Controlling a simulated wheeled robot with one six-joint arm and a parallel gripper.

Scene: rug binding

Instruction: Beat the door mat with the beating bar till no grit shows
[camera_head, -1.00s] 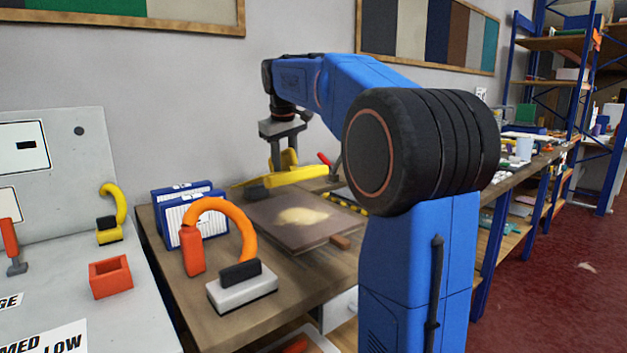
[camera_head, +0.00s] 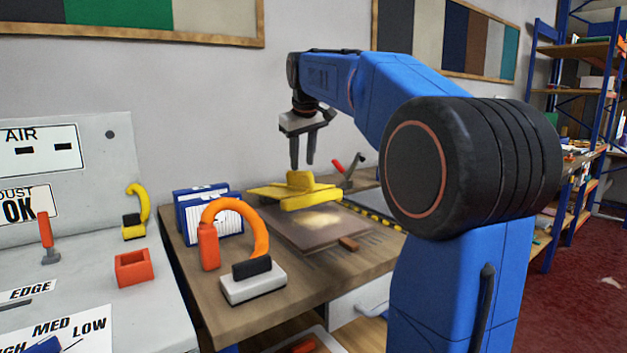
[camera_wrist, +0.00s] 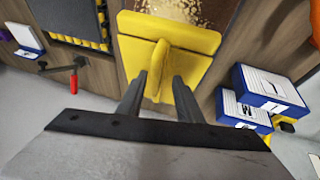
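The brown door mat (camera_head: 292,234) lies on the wooden bench, with a pale patch of grit (camera_head: 322,219) near its middle. Grit also shows at the top of the wrist view (camera_wrist: 178,8). The yellow beating bar (camera_head: 311,201) is at the mat's far side, its upright handle facing up; whether it rests fully on the mat is unclear. My gripper (camera_head: 302,166) is just above the bar, fingers pointing down. In the wrist view its fingers (camera_wrist: 160,80) are apart, to either side of the bar's handle (camera_wrist: 157,66), with gaps visible. It is open and holds nothing.
An orange-handled tool with a grey base (camera_head: 254,285) stands at the bench's near edge. Blue-and-white boxes (camera_head: 208,215) stand left of the mat. A red-handled clamp (camera_head: 345,170) is behind it. A grey panel table with a red bin (camera_head: 132,267) is at left.

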